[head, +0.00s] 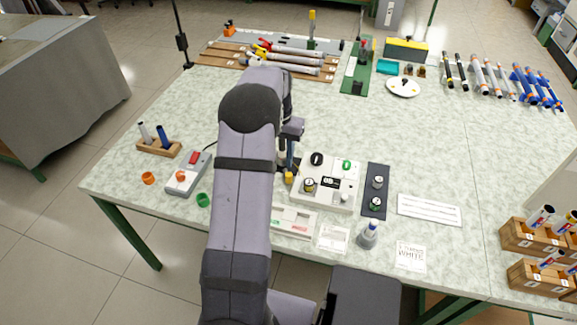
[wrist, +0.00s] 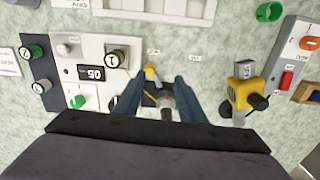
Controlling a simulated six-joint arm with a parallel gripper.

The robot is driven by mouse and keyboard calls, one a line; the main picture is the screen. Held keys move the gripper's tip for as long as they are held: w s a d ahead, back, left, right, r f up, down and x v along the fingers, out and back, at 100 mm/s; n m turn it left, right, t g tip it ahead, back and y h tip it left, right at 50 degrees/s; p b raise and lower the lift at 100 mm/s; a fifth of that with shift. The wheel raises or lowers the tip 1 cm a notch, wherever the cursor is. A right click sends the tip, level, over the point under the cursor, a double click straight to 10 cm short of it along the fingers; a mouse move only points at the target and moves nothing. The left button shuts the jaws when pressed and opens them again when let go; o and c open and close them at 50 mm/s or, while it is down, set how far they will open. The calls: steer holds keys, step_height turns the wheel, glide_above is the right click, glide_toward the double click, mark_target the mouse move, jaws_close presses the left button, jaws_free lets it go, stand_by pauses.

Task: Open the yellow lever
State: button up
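Several yellow parts show, and I cannot tell for sure which one is the yellow lever. A small yellow-tipped part (wrist: 150,71) with a dark body lies between my gripper's fingers in the wrist view; its yellow also shows in the head view (head: 288,178). My gripper (wrist: 158,88) has its two blue fingers apart, one on each side of this part, with no clear contact; the head view shows it (head: 289,163) partly behind my arm. A yellow block with a black knob (wrist: 243,94) stands right of the fingers. A yellow upright handle (head: 312,24) stands at the back.
A white panel (head: 328,182) with knobs and a display is close beside my gripper. A box with red and orange buttons (head: 188,174) is to the left, near a green ring (head: 203,200). Rods on a wooden rack (head: 285,60) lie at the back.

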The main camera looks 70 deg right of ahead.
mark_target(288, 174)
steer(key=shift+s+d+m, duration=0.15)
steer(key=shift+s+d, duration=0.15)
steer(key=shift+s, duration=0.3)
steer(key=shift+s+d+m, duration=0.15)
steer(key=shift+s+d, duration=0.1)
steer(key=shift+s, duration=0.3)
steer(key=shift+f+p, duration=1.05)
steer(key=shift+f, duration=2.65)
jaws_close()
